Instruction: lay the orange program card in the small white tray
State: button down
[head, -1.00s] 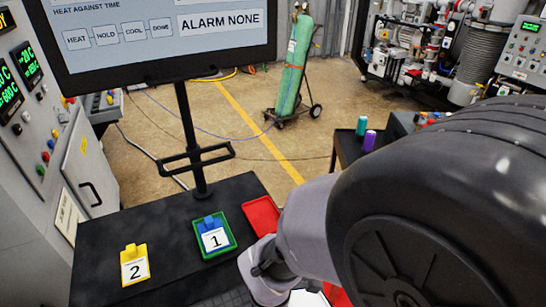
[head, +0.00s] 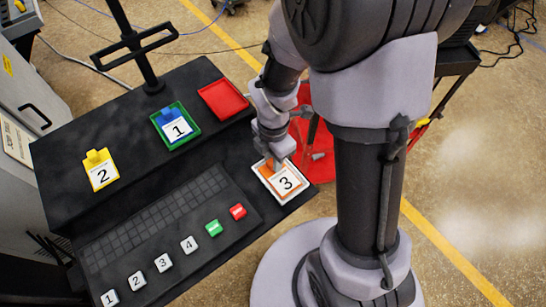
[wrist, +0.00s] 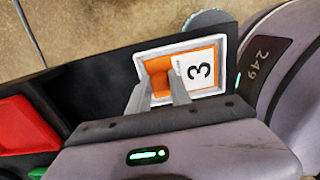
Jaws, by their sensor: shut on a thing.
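The orange program card (head: 284,181), with a white label marked 3, is in the small white tray (head: 258,165) at the right end of the black desk. My gripper (head: 275,163) reaches down over the card's far end. In the wrist view my gripper (wrist: 161,90) is shut on the orange tab of the card (wrist: 199,70). The card appears to lie flat within the rim of the white tray (wrist: 139,57); whether it touches the tray floor cannot be told.
A green tray (head: 197,132) holds a blue card marked 1. A red tray (head: 223,99) is empty. A yellow card (head: 100,171) marked 2 lies at the left. A keyboard panel (head: 165,220) with several keys is in front. A monitor stand (head: 148,75) rises behind.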

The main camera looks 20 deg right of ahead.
jog(key=c, duration=1.2)
grip_release()
jog(key=shift+f, duration=0.15)
jog(key=shift+w, duration=0.1)
